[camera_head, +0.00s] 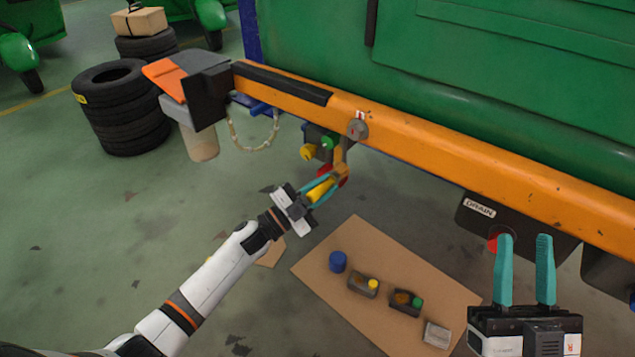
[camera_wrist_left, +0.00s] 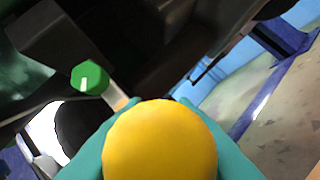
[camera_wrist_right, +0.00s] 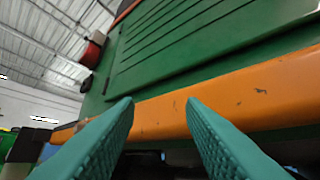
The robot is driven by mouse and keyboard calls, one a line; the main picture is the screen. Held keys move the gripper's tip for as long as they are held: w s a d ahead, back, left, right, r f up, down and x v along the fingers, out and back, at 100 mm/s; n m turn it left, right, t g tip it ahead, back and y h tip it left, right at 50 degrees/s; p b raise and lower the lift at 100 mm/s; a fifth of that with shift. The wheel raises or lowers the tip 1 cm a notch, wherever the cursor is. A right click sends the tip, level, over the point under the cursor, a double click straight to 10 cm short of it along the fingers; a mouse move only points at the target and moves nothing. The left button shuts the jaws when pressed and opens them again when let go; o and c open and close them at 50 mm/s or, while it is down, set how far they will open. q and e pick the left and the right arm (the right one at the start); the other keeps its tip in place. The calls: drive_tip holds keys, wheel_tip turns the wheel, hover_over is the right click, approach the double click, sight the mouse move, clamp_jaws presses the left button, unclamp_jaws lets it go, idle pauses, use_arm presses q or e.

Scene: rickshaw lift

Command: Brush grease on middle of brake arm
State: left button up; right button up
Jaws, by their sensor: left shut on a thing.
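My left gripper (camera_head: 318,189) is shut on a yellow-handled tool (camera_head: 321,190), seen in the head view below the orange beam. In the left wrist view the tool's round yellow end (camera_wrist_left: 160,142) fills the space between the teal fingers. An ochre lever, which looks like the brake arm (camera_head: 340,155), hangs from a grey pivot disc (camera_head: 357,130) on the beam. Red shows at its lower end, close to the tool's tip; contact and any grease cannot be made out. My right gripper (camera_head: 525,270) is open and empty near the DRAIN box.
The orange beam (camera_head: 450,155) runs along the green vehicle body. A dark box with a yellow knob (camera_head: 308,152) and a green knob (camera_head: 327,142) is left of the lever. A brown mat (camera_head: 330,300) holds a blue cup (camera_head: 338,262) and small boxes. Tires (camera_head: 115,115) stand left.

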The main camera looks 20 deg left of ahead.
sight(311, 199)
drive_tip(key=shift+w, duration=0.1)
